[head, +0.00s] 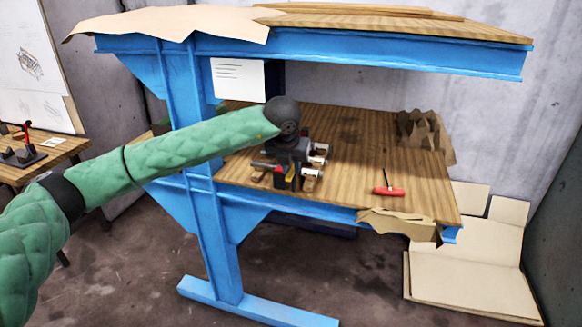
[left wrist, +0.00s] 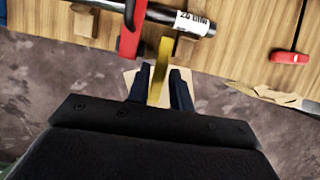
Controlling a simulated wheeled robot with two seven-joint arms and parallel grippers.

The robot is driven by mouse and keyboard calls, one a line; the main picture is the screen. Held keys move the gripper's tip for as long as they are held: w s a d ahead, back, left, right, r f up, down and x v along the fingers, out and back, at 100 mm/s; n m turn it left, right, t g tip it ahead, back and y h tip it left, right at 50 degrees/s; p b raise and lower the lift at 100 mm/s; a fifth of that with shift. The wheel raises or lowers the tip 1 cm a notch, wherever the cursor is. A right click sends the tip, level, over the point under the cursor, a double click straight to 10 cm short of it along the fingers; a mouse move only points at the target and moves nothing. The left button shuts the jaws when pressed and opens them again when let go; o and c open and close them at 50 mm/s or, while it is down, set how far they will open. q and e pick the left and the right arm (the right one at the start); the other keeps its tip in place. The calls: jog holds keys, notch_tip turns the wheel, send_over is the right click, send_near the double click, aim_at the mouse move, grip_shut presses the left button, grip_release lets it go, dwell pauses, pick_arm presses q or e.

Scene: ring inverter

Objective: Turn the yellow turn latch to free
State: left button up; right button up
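The yellow turn latch (left wrist: 162,72) shows in the left wrist view as a narrow upright bar just below a metal cylinder. My left gripper (left wrist: 161,86) has its two dark fingers apart, one on each side of the latch, with small gaps visible. I cannot tell whether either finger touches it. In the head view my left gripper (head: 284,180) is at the device on the lower wooden shelf, and only a bit of the latch (head: 291,171) shows. The wrist and gripper hide much of the device. My right gripper is in neither view.
A red part (left wrist: 131,30) stands just left of the latch, beside the labelled metal cylinder (left wrist: 180,18). A red-handled tool (head: 388,191) lies to the right on the wooden shelf (head: 345,135). The blue frame (head: 212,200) and upper shelf (head: 400,50) border the space.

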pick_arm(q)
jog(key=shift+o, duration=1.1)
